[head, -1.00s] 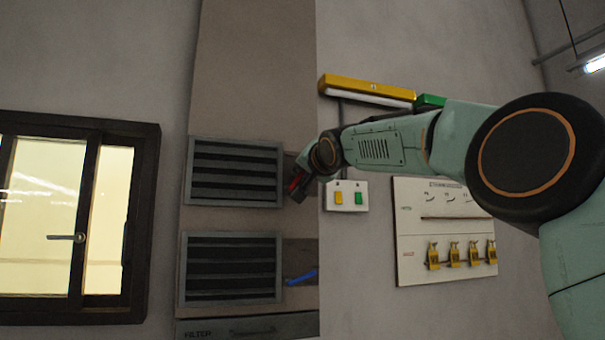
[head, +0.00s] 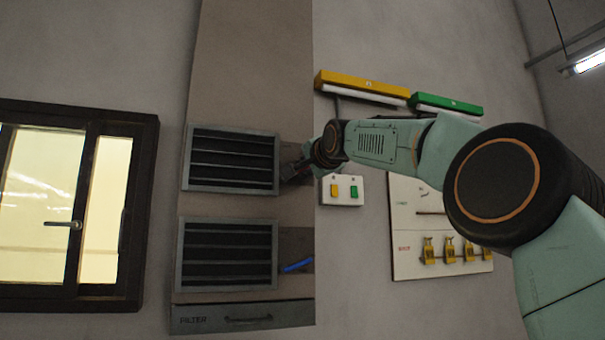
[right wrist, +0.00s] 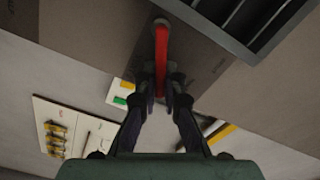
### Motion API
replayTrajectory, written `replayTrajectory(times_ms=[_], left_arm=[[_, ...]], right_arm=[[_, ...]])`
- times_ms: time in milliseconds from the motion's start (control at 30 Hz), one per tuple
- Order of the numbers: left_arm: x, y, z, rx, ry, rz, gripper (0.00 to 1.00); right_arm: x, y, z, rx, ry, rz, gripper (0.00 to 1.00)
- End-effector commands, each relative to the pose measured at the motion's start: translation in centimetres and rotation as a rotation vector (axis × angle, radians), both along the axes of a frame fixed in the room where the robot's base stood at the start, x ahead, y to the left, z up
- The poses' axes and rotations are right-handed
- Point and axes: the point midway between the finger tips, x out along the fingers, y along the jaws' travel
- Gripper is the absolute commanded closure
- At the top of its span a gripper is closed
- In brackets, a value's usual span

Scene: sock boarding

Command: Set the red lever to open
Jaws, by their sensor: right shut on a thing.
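The red lever (right wrist: 162,45) is a slim red handle on a brown plate beside a louvred vent in the right wrist view. My right gripper (right wrist: 161,82) is shut on its near end, with one finger on each side. In the head view my right gripper (head: 289,173) is at the right edge of the upper vent (head: 232,160), and the red lever is hidden there by the gripper. My left gripper is not in view.
A blue lever (head: 297,265) sits beside the lower vent (head: 228,255). Right of the panel are a switch box (head: 343,190) with yellow and green buttons, yellow (head: 362,84) and green (head: 447,104) lamp bars, and a white board (head: 404,233) with yellow padlocks. A window (head: 75,205) is at left.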

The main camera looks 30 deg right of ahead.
Motion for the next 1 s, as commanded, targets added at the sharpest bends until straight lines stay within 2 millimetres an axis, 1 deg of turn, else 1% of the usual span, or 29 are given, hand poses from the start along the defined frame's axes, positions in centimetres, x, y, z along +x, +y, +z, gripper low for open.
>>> replayTrajectory(times_ms=[33,300,833,867,1000], left_arm=[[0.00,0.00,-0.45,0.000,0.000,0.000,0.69],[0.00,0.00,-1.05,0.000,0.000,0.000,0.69],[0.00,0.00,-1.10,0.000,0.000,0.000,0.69],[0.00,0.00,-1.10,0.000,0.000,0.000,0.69],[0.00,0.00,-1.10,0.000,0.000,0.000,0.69]], right_arm=[[0.09,-0.04,-0.56,0.025,0.000,0.000,1.00],[0.06,-0.19,-0.83,0.118,-0.022,0.001,1.00],[0.08,-0.20,-0.89,0.142,-0.026,0.001,1.00],[0.08,-0.20,-0.89,0.142,-0.026,0.001,0.90],[0.04,-0.21,-0.83,0.141,-0.027,0.000,0.78]])
